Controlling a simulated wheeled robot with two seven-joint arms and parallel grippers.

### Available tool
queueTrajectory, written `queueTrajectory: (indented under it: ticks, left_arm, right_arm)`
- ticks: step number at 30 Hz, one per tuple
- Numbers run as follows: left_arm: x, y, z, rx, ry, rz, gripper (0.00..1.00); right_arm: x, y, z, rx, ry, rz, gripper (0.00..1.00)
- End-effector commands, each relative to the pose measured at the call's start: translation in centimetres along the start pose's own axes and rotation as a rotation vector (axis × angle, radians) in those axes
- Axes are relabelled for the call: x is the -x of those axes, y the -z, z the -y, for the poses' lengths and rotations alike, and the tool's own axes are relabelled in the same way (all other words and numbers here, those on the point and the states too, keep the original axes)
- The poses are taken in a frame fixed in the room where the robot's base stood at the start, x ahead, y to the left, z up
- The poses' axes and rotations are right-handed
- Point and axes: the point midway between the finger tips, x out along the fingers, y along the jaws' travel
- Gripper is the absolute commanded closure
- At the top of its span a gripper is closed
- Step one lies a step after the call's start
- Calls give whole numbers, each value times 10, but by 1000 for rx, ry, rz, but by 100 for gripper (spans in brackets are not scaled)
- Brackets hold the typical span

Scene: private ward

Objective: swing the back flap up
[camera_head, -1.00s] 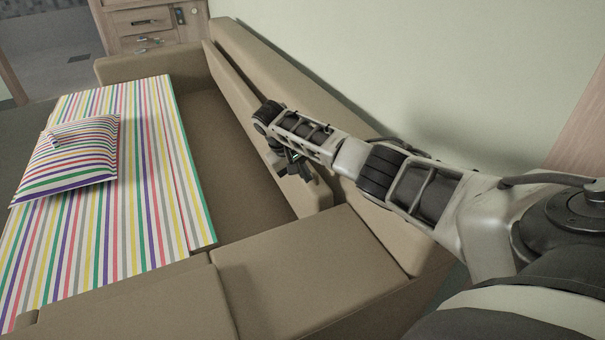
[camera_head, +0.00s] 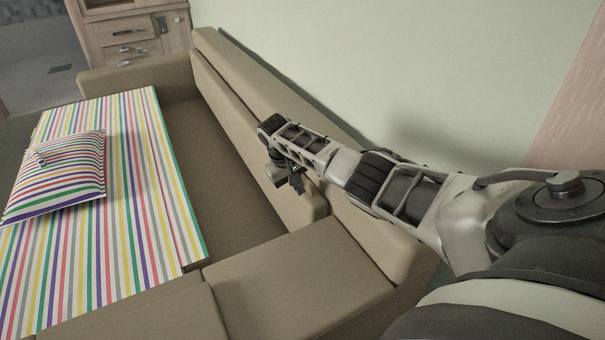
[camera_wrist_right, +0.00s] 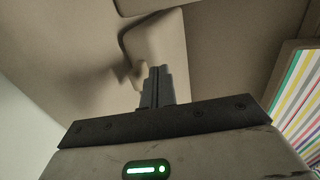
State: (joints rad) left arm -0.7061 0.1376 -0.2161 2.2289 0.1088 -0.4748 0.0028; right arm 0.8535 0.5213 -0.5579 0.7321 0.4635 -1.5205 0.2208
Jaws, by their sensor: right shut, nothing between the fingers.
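The back flap (camera_head: 235,125) is a long tan padded panel along the inner side of the sofa's backrest (camera_head: 222,62). It stands close against the backrest, tilted up from the seat. My right gripper (camera_head: 297,183) is in front of the flap's near part and hides some of it. In the right wrist view the gripper (camera_wrist_right: 156,84) is shut and empty, its narrow fingers together against a background of tan upholstery. I cannot tell whether the fingers touch the flap. My left gripper is not in view.
The seat (camera_head: 205,160) beside the flap is bare. A striped mattress (camera_head: 150,190) with a striped pillow (camera_head: 65,178) lies to the left. A tan cushion block (camera_head: 300,285) is in front. A pale wall (camera_head: 420,80) stands behind, and a wooden cabinet (camera_head: 128,35) is at the far left.

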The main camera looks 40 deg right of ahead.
Motion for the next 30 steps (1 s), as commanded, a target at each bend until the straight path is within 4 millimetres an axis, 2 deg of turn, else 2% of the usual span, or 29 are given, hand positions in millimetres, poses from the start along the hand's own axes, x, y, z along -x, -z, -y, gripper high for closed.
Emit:
queueTrajectory:
  ticks: [2,9,15,21,30]
  left_arm:
    - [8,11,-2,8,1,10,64]
    - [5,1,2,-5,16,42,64]
    - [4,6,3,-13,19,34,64]
    - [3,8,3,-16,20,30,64]
    - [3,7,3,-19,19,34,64]
  right_arm:
    - [12,-3,17,4,8,2,100]
    - [67,-1,16,0,10,-5,100]
    - [95,-2,17,0,10,-2,100]
    - [105,-2,18,0,9,-1,100]
    - [104,-2,18,1,10,-1,100]
